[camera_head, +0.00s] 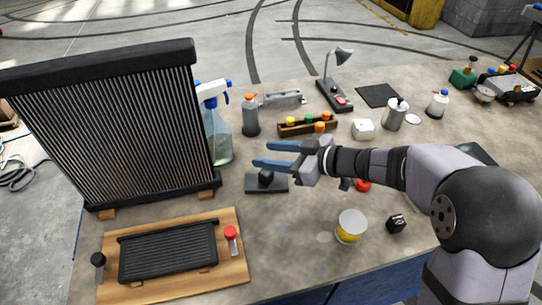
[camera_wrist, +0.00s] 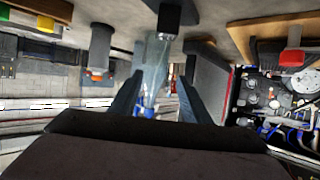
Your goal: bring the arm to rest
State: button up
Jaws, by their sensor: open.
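My gripper (camera_head: 260,154) is in the air over the middle of the workbench (camera_head: 295,215), its blue fingers pointing left. The fingers are apart with nothing between them. In the wrist view, the two dark fingers of my gripper (camera_wrist: 157,103) also stand apart, and the spray bottle (camera_wrist: 155,60) shows in the gap behind them. A dark block with a black knob (camera_head: 266,181) is below the fingers in the head view. My arm reaches in from the right side, over the bench.
A tall finned radiator (camera_head: 120,130) stands at left, with a spray bottle (camera_head: 217,140) and grey bottle (camera_head: 250,116) beside it. A wooden board (camera_head: 240,270) holds a small black core (camera_head: 168,252). A white-and-yellow cup (camera_head: 351,226) and black cube (camera_head: 396,223) stand in front.

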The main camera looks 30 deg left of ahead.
jog(key=w+d+r+m+t+h+p, duration=0.1)
jog(key=w+d+r+m+t+h, duration=0.15)
jog(key=w+d+m+t, duration=0.55)
jog(key=w+d+f+m+h+p, duration=0.15)
jog(key=d+h, duration=0.25)
jog(key=d, duration=0.5)
jog(key=w+d+f+m+h, duration=0.15)
jog(key=d+h, duration=0.25)
jog(key=d, duration=0.5)
jog(key=s+d+f+m+g+h, duration=0.1)
jog(key=s+d+f+m+g, duration=0.1)
jog(key=s+d, duration=0.3)
jog(key=s+d+f+m+g+h+b, duration=0.1)
jog(key=s+d+f+m+g, duration=0.1)
jog(key=s+d, duration=0.4)
jog(key=s+d+f+m+g+h, duration=0.1)
jog(key=s+d+f+m+g, duration=0.2)
jog(key=s, duration=1)
notch_tip(320, 180, down, 2)
jog(key=shift+d+f+g, duration=0.15)
jog(key=shift+d+g, duration=0.35)
jog(key=shift+d, duration=0.65)
